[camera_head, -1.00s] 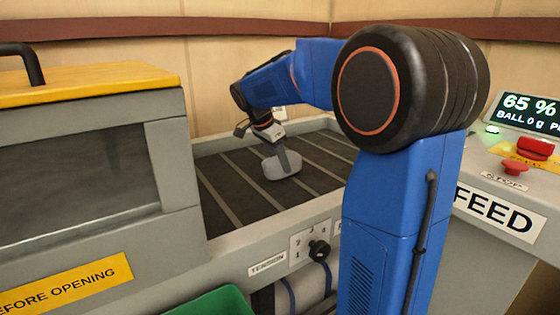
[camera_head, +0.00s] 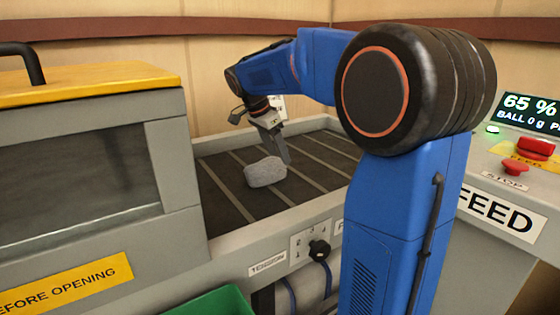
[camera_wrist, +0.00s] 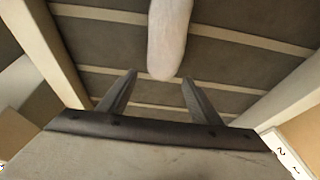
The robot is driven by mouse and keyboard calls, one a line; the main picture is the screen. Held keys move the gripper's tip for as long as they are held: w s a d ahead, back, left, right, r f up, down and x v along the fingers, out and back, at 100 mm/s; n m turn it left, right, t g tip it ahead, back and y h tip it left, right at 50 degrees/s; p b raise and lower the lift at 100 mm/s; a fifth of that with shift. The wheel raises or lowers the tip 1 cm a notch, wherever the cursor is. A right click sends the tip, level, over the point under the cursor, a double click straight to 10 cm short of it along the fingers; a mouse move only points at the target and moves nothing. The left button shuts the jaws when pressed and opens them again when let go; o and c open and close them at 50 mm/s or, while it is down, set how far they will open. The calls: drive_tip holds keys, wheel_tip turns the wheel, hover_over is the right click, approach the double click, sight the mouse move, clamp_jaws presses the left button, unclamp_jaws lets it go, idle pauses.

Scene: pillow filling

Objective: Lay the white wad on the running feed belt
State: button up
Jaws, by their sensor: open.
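The white wad (camera_head: 265,171) lies on the dark feed belt (camera_head: 225,205), which has pale cross slats. In the head view my gripper (camera_head: 284,158) is just above and to the right of the wad, apart from it. In the wrist view the wad (camera_wrist: 168,40) is beyond my fingertips, at the top of the picture. The open fingers (camera_wrist: 157,82) have nothing between them in that view. The far end of the wad is cut off by the picture's top edge.
A grey machine housing with a window (camera_head: 75,180) and yellow lid (camera_head: 90,84) stands at the belt's left end. Grey side rails (camera_head: 270,228) border the belt. A green bin (camera_head: 215,303) is below.

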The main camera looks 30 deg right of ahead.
drive_tip(key=v, duration=0.8)
drive_tip(key=shift+r, duration=0.3)
drive_tip(key=shift+s+a, duration=0.1)
idle(4.8)
